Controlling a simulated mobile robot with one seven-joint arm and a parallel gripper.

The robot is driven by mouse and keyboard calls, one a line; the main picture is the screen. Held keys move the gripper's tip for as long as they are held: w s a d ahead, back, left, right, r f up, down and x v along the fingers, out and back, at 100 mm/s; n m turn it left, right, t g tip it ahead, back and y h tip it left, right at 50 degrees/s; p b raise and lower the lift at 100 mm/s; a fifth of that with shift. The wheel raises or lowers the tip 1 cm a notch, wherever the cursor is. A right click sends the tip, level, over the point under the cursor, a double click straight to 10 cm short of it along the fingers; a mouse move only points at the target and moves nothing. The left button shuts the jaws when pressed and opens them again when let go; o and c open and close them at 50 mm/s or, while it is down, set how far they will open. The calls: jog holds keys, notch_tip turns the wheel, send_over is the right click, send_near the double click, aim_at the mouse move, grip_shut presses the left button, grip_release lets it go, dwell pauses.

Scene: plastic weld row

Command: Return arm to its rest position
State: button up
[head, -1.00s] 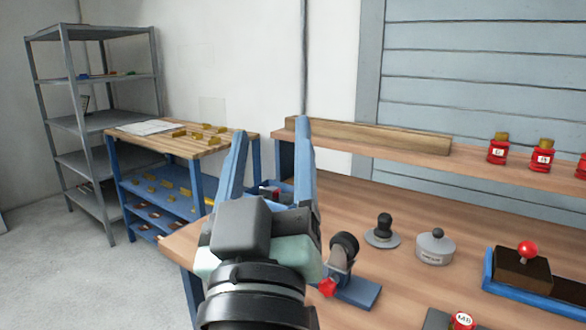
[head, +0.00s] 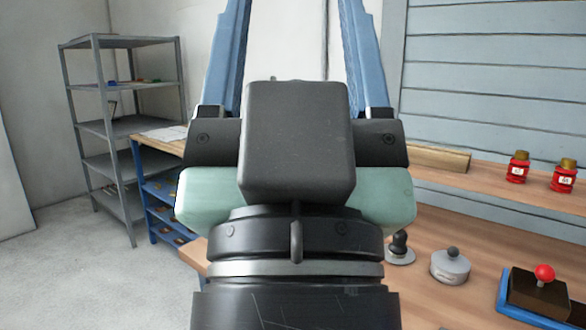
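My gripper (head: 293,30) fills the middle of the head view, close to the camera and pointing up and away. Its two blue fingers stand wide apart, and their tips run out of the top of the picture. Only the pale wall shows between the visible parts of the fingers, with nothing held there. The gripper body and wrist hide much of the workbench and the blue side table behind them.
A wooden workbench (head: 440,227) lies to the right, with a grey round weight (head: 450,266), a black-knobbed tool (head: 399,249) and a red-knobbed block (head: 540,291). Red bottles (head: 517,168) stand on its upper shelf. A metal rack (head: 128,125) stands left; the floor (head: 90,270) before it is clear.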

notch_tip(320, 180, up, 31)
jog(key=p, duration=2.8)
jog(key=shift+a+f, duration=0.1)
